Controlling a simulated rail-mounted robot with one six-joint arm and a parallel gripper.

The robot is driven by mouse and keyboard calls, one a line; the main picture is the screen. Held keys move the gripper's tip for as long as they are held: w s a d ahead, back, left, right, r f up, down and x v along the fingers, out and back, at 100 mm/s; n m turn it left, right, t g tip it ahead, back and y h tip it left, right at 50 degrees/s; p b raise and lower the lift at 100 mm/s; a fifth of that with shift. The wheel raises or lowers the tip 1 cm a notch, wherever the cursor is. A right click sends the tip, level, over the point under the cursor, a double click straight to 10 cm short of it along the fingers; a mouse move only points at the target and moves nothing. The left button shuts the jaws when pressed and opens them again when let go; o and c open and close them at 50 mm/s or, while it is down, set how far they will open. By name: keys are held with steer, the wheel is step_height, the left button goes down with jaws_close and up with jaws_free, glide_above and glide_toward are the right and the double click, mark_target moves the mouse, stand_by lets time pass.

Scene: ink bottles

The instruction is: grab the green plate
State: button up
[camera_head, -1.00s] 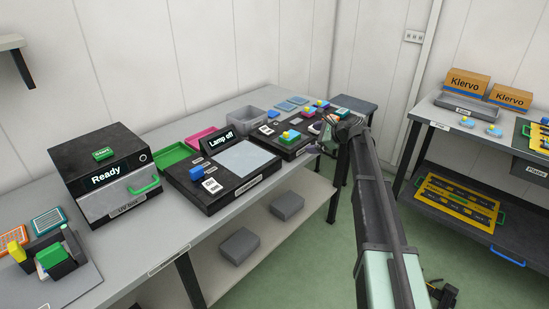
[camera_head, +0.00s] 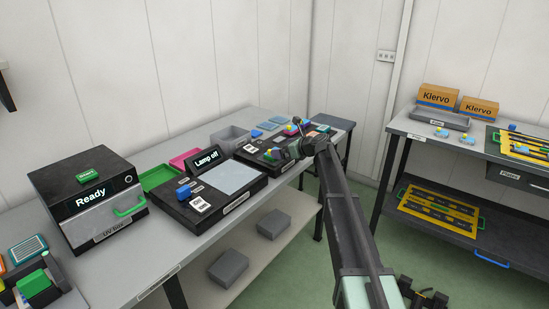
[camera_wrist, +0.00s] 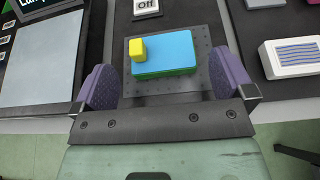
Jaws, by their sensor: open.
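A green plate (camera_wrist: 165,73) lies under a blue slab (camera_wrist: 172,48) with a yellow knob (camera_wrist: 137,50) at its left end. They sit on a dark dotted pad in the wrist view, and only the plate's green edge shows. My gripper (camera_wrist: 165,78) is open, its purple fingers left and right of the stack's near side with gaps. I cannot tell the exact height between fingers and plate. In the head view my gripper (camera_head: 290,151) is over the far dark station, partly hiding the stack.
A white block with blue stripes (camera_wrist: 293,57) lies right of my gripper. The lamp station (camera_head: 213,187) reads "Lamp off". The UV box (camera_head: 93,200) reads "Ready". A green tray (camera_head: 160,174) stands between them. A second bench with Klervo boxes (camera_head: 437,97) is at the right.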

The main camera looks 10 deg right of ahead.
steer(key=b+x, duration=0.1)
steer(key=x, duration=0.4)
steer(key=shift+w, duration=0.1)
steer(key=shift+r, duration=0.2)
steer(key=shift+c, duration=0.2)
steer(key=c, duration=0.7)
